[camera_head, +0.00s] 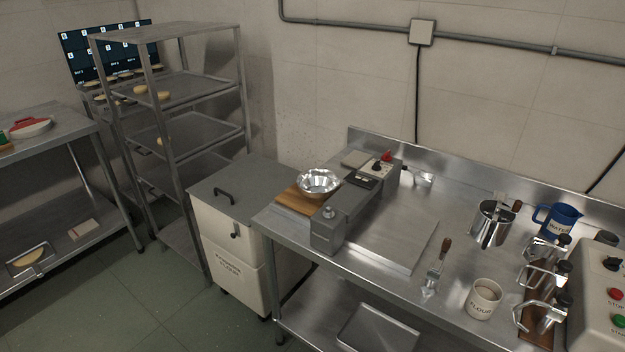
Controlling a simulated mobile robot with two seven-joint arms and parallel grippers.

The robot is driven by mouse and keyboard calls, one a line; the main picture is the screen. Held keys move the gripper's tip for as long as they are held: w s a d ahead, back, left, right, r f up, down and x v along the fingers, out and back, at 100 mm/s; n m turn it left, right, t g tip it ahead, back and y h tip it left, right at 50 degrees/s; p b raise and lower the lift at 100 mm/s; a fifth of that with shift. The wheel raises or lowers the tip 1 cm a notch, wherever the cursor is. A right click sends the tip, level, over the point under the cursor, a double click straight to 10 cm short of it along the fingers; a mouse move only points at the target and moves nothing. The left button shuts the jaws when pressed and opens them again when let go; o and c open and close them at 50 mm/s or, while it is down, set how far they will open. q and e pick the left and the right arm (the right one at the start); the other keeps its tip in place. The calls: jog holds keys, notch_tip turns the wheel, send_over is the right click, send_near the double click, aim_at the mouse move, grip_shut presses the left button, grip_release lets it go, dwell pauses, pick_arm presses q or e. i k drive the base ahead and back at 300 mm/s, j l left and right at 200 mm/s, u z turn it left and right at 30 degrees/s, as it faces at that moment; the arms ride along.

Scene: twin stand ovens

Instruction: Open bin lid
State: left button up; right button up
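The bin (229,258) is a white box with dark printed lettering on its front, standing on the floor between the shelf rack and the steel worktable. Its grey lid (252,183) lies flat and shut on top. A dark handle (224,195) is on the lid near the front left edge. A small dark latch (236,231) is on the bin's front face. The worktable's corner covers part of the bin's right side. Neither of my grippers shows in the head view.
The steel worktable (400,282) right of the bin carries a metal bowl (319,182) on a wooden board, a grey press-like device (345,207), a blue jug (562,219) and a flour cup (483,300). A metal rack (183,135) stands left of the bin. Green floor before the bin is clear.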

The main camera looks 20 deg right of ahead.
aim_at(241, 189)
jog(key=z, duration=0.4)
jog(key=i+j+z, duration=0.25)
jog(key=i+j, duration=0.75)
